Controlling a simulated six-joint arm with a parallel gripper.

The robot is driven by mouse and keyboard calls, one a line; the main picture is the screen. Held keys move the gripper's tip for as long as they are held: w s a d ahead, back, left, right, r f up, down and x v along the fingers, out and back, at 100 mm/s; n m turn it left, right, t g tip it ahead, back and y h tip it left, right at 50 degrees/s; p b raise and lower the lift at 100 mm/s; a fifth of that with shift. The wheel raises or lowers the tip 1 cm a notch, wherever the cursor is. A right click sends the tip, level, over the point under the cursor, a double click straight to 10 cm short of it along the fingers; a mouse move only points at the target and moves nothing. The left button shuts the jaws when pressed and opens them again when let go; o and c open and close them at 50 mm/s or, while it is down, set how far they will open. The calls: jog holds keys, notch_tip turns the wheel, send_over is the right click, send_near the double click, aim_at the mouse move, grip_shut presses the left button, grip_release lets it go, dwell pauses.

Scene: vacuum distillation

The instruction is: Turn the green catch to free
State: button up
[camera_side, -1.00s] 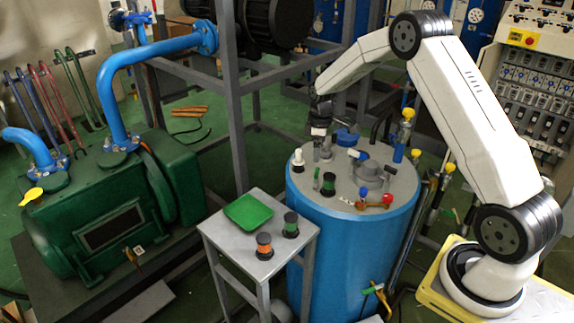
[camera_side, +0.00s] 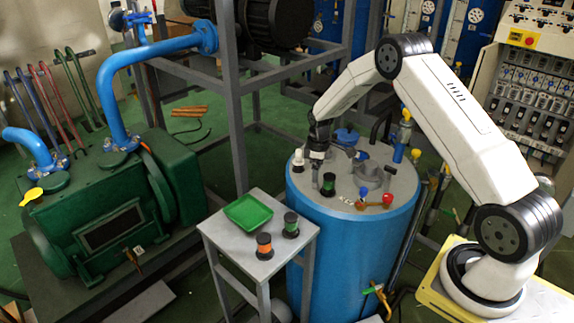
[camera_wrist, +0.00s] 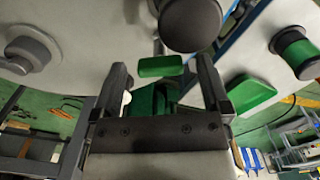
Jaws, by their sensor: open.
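The green catch (camera_wrist: 160,66) shows in the wrist view as a small rounded green tab at the edge of the grey vessel top, below a dark round knob. My gripper (camera_wrist: 162,82) is open, with one dark finger on each side of the tab's line. The tab appears just beyond the fingertips, and I cannot tell whether they touch it. In the side view my gripper (camera_side: 317,157) points down over the front left of the blue vessel's lid (camera_side: 345,203). The catch cannot be made out clearly there.
A black and green knob (camera_side: 328,184) stands on the lid close to my gripper, with a white-topped fitting (camera_side: 298,160) to its left. A red-ended brass valve (camera_side: 375,202) is to the right. A side table holds a green tray (camera_side: 248,212) and two spools.

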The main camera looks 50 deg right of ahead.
jog(key=c, duration=1.3)
jog(key=shift+m, duration=2.9)
jog(key=o, duration=1.3)
jog(key=shift+r, duration=0.1)
